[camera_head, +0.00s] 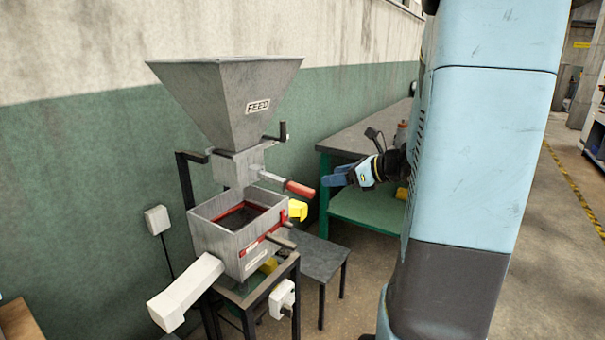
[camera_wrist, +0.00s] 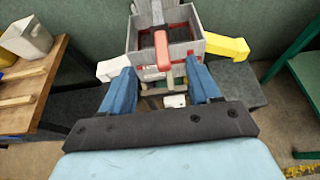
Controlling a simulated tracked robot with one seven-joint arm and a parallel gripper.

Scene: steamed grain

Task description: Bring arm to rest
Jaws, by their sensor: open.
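My gripper (camera_head: 337,178) is in the air to the right of the grain machine in the head view, its fingers pointing left toward a red-handled lever (camera_head: 299,188). A small gap shows between the fingertips and the lever's end. In the wrist view my gripper (camera_wrist: 160,85) has its two blue fingers spread apart, with nothing held. The red handle (camera_wrist: 162,50) shows between and beyond them. My light blue arm column covers much of the right side of the head view.
The machine has a grey FEED hopper (camera_head: 228,95), a box (camera_head: 235,240), a white chute (camera_head: 186,292) and a yellow spout (camera_head: 298,210). A green-framed workbench (camera_head: 350,140) stands behind my gripper. In the wrist view, a wooden table (camera_wrist: 50,92) bears a pale container (camera_wrist: 27,38).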

